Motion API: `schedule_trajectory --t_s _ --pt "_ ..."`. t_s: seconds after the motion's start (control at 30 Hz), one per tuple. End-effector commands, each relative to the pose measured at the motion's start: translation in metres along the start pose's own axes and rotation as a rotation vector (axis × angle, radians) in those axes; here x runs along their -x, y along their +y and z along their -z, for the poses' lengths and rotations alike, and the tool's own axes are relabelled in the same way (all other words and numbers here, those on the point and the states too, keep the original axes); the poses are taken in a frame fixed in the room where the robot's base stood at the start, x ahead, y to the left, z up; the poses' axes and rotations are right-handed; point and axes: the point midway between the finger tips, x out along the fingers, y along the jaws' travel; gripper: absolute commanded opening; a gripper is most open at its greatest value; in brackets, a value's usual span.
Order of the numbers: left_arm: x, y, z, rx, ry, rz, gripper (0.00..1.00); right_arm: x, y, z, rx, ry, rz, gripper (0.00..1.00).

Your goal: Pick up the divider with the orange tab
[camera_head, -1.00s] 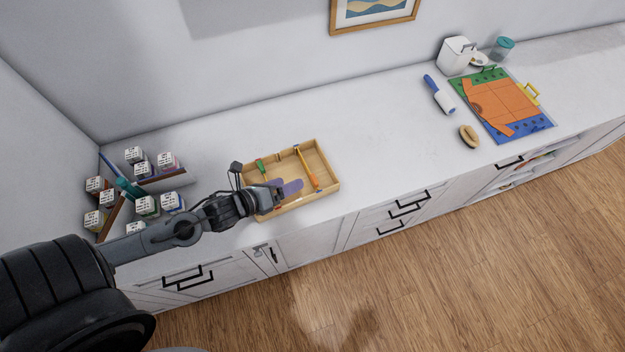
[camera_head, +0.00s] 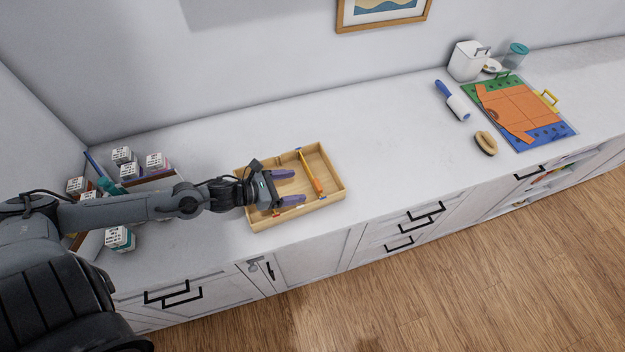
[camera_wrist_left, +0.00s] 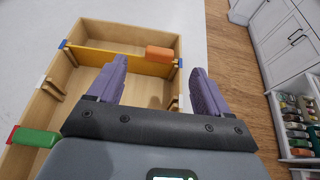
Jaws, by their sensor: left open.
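A shallow wooden tray (camera_head: 335,192) stands on the white counter and also shows in the left wrist view (camera_wrist_left: 151,36). A thin orange divider (camera_head: 311,171) spans it near its right end. In the left wrist view this divider (camera_wrist_left: 95,57) carries an orange tab (camera_wrist_left: 159,53). My left gripper (camera_head: 297,187) is open with purple fingers over the tray, to the left of the divider. In the wrist view the tab lies ahead, between the lines of the two fingers (camera_wrist_left: 160,68). The gap in height cannot be judged. My right gripper is not in view.
A green tab (camera_wrist_left: 35,137) sits at the tray's other end. Labelled bottles (camera_head: 122,155) stand in a rack at the left, behind my arm. A lint roller (camera_head: 453,100), a brush (camera_head: 486,143) and coloured boards (camera_head: 515,110) lie at the right. The counter between is clear.

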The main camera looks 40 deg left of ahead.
Motion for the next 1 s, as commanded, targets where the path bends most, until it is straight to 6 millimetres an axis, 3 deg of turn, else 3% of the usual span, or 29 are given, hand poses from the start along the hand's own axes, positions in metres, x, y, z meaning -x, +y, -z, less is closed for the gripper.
schedule_trajectory --t_s 0.47,0.8,1.0 --pt "-0.021 0.000 0.000 0.001 -0.002 0.000 0.79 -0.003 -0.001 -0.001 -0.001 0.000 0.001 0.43" --pt "-0.057 0.000 0.004 0.002 -0.002 -0.001 0.79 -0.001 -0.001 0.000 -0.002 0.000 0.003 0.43" --pt "-0.067 -0.001 0.005 0.002 0.000 0.001 0.79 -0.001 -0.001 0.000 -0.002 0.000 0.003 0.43"
